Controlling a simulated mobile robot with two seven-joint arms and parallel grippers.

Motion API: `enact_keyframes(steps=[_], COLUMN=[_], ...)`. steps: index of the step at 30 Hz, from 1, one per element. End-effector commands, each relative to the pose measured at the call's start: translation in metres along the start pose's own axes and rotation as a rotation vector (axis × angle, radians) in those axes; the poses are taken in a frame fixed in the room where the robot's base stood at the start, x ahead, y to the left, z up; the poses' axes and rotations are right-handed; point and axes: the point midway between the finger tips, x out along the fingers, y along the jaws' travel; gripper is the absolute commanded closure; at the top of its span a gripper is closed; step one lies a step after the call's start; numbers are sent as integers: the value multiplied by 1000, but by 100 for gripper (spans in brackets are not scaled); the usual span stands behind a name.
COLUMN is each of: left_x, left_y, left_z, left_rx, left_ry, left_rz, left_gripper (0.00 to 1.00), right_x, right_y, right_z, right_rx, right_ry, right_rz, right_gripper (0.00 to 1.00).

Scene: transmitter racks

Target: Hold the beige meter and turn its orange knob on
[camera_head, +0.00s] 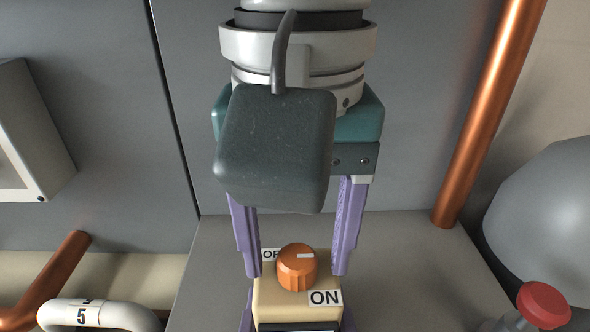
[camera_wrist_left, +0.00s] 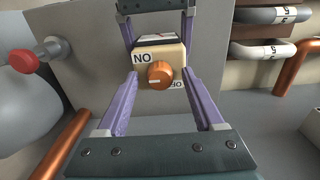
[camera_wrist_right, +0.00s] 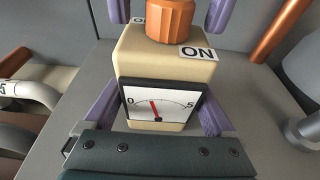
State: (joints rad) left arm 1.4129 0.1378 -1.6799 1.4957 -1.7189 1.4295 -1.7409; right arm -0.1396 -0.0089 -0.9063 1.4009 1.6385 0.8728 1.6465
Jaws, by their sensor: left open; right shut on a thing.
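The beige meter (camera_head: 268,300) is upright at the bottom middle of the head view, with the orange knob (camera_head: 297,267) on top. An ON label (camera_head: 325,298) sits lower right of the knob, and a partly hidden OFF label upper left. The knob's white mark points right. My left gripper (camera_head: 295,272) is open, its purple fingers on either side of the knob with gaps, as the left wrist view (camera_wrist_left: 160,74) shows. My right gripper (camera_wrist_right: 158,112) is shut on the meter's sides. The dial (camera_wrist_right: 158,104) reads 0 to 5, its red needle left of middle.
A grey surface (camera_head: 400,260) lies behind and right of the meter. A copper pipe (camera_head: 490,110) rises at the right, beside a grey rounded tank (camera_head: 545,220) and a red-capped fitting (camera_head: 543,304). A white pipe (camera_head: 110,314) labelled 5 is at lower left.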

Motion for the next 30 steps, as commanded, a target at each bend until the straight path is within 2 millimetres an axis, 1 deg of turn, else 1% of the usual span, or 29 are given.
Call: enact_keyframes(steps=[2, 5, 8, 15, 18, 21, 24, 30], left_x=[-3, -13, -32, -86, -103, -114, -119, -120], left_y=[0, 0, 0, 0, 0, 0, 0, 0], left_z=[0, -1, -1, -1, -1, 0, 0, 0], left_rx=[0, 0, 0, -1, -1, 0, 1, 1], left_ry=[1, 2, 4, 5, 4, 2, 1, -1], left_rz=[1, 2, 3, 1, 1, 0, 0, 0], left_gripper=[31, 31, 31, 31, 31, 31, 31, 31], right_x=[0, 0, 0, 0, 0, 0, 0, 0], right_y=[0, 0, 0, 0, 0, 0, 0, 0], right_z=[0, 0, 0, 0, 0, 0, 0, 0], right_rx=[-1, -1, -1, -1, -1, -1, -1, -2], right_ry=[0, 0, 0, 0, 0, 0, 0, 0], right_rz=[-1, -1, -1, -1, -1, -1, -1, -1], right_gripper=[95, 95, 95, 95, 95, 95, 95, 95])
